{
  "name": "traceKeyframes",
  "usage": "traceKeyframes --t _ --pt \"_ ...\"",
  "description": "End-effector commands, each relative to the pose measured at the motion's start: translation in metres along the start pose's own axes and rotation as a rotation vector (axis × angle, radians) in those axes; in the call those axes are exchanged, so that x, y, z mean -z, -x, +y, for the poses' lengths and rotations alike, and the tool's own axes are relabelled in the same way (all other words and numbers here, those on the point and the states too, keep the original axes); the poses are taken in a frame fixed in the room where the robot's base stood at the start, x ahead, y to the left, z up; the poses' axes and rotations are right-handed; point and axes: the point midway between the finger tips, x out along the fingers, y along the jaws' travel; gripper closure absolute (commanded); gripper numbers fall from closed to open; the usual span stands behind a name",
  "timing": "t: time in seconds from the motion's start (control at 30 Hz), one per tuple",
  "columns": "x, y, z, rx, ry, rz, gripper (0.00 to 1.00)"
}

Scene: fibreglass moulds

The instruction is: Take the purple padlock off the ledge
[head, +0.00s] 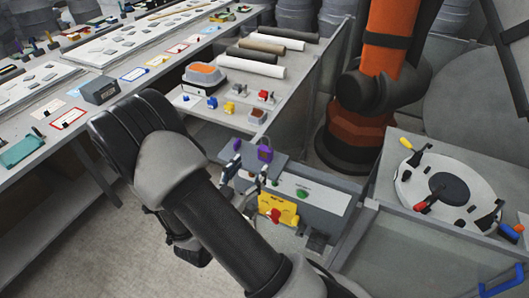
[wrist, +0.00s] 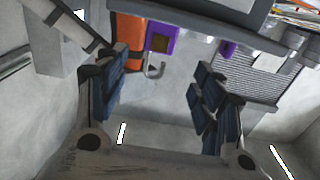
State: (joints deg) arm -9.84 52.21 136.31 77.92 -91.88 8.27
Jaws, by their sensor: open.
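A purple padlock (head: 265,155) stands on the grey ledge (head: 281,160) in the head view, shackle up. In the wrist view the padlock (wrist: 161,38) is at the top, with its grey shackle (wrist: 154,68) pointing down the picture. My gripper (head: 246,168) is open, its fingers at the near side of the ledge. In the wrist view my gripper (wrist: 160,82) has blue-padded fingers wide apart, and the padlock appears between them, nearer the left finger. No contact is visible. A second purple item (head: 237,145) is partly hidden behind a finger; a purple piece also shows in the wrist view (wrist: 228,48).
Below the ledge are a green button (head: 302,194) and a yellow box (head: 279,208) with a red button. A shelf (head: 205,116) with small coloured locks lies behind. An orange robot arm (head: 384,55) stands behind right, and a round mould (head: 470,182) sits at right.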

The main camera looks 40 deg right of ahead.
Motion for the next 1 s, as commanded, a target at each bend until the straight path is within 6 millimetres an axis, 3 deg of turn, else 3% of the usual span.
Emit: traceKeyframes --t 0.2,0.43,0.7,1.0 --pt "0.000 -0.040 0.001 -0.004 -0.001 -0.001 0.38" --pt "0.000 -0.055 0.001 -0.001 -0.002 -0.001 0.38" --pt "-0.002 -0.093 0.005 -0.002 -0.002 -0.001 0.38" --pt "-0.003 -0.101 0.004 0.002 -0.001 -0.001 0.38"
